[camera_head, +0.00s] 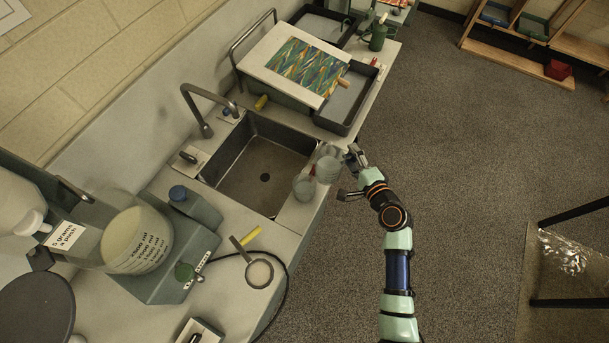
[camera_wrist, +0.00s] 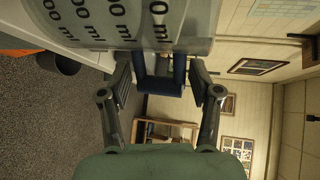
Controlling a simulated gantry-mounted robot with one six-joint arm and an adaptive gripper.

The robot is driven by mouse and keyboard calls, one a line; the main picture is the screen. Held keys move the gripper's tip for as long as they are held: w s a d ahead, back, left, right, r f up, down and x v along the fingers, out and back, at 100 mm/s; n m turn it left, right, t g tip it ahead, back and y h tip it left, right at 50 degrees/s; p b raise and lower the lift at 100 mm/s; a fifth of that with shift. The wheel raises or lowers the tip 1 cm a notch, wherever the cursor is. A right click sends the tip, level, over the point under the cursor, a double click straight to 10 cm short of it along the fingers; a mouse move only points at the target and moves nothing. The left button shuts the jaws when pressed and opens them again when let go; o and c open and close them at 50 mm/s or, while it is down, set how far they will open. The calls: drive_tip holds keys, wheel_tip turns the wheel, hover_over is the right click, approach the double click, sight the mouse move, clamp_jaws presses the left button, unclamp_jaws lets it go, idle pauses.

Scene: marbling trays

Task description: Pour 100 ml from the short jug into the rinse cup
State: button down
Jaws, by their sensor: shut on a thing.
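My gripper (camera_head: 352,162) is at the front edge of the counter beside the sink, with its fingers closed around a blue handle (camera_wrist: 163,82). The handle belongs to a clear jug (camera_head: 328,169) with printed ml marks, which fills the top of the wrist view (camera_wrist: 110,22). A small rounded clear cup (camera_head: 303,188), seemingly the rinse cup, is just left of and below the jug in the head view. The two look close together or overlapping. I cannot tell how far the jug is tilted or whether liquid is flowing.
The sink (camera_head: 228,172) with a faucet (camera_head: 205,105) lies left of the cup. A dark tray (camera_head: 352,118) and a marbled print on a board (camera_head: 270,75) are behind. A large marked container (camera_head: 137,240) stands at left.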

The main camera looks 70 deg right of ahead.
drive_tip(key=shift+r, duration=0.15)
wheel_tip(320, 180, up, 4)
drive_tip(key=p, duration=0.3)
drive_tip(key=shift+p, duration=0.4)
